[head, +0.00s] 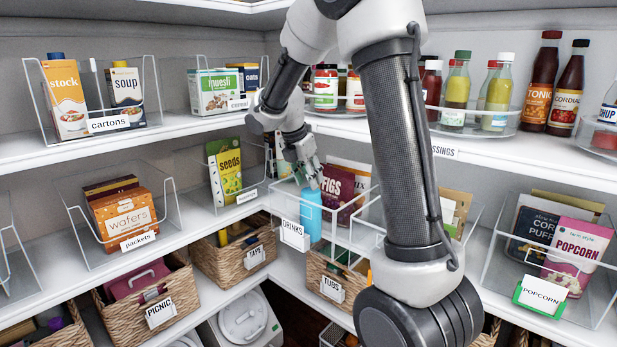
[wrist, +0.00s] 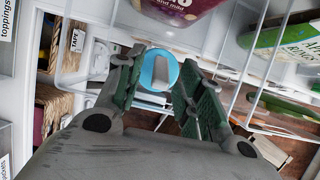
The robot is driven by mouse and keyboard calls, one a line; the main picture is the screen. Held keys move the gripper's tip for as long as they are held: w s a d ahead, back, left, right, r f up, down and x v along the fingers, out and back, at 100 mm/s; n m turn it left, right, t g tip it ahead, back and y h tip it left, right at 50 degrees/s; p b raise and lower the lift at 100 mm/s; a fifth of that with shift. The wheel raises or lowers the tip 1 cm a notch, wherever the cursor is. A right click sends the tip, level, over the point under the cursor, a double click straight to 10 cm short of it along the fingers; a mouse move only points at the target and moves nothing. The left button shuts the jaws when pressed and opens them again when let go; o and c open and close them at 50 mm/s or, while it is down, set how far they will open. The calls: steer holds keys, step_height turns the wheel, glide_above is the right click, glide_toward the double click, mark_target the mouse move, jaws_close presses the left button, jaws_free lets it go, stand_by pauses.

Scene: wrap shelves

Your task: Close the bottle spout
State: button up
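The blue bottle (head: 311,217) stands in the clear bin labelled DRINKS (head: 294,234) on the middle shelf, near the corner. In the wrist view I look down on its round blue top (wrist: 173,68), with a pale, elongated spout (wrist: 160,72) across it. I cannot tell how far the spout is tilted. My gripper (head: 311,178) is right above the bottle, pointing down. In the wrist view the fingers of my gripper (wrist: 160,84) are apart, one on each side of the bottle's top, with nothing held. Whether a finger touches the spout is unclear.
A dark red FIGS packet (head: 338,192) stands close to the right of the bottle. A yellow seeds packet (head: 225,172) is in a bin to the left. The upper shelf runs above, with cartons and glass bottles. Clear bin walls surround the bottle. Woven baskets (head: 232,262) sit below.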

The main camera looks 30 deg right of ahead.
jaws_close()
steer(key=shift+s+a+f+h, duration=0.2)
steer(key=shift+a+f+h, duration=0.15)
steer(key=shift+h, duration=0.45)
steer(key=shift+a+t+h, duration=0.15)
steer(key=shift+t+h, duration=0.35)
steer(key=shift+h, duration=0.1)
jaws_free()
steer(key=v, duration=1.2)
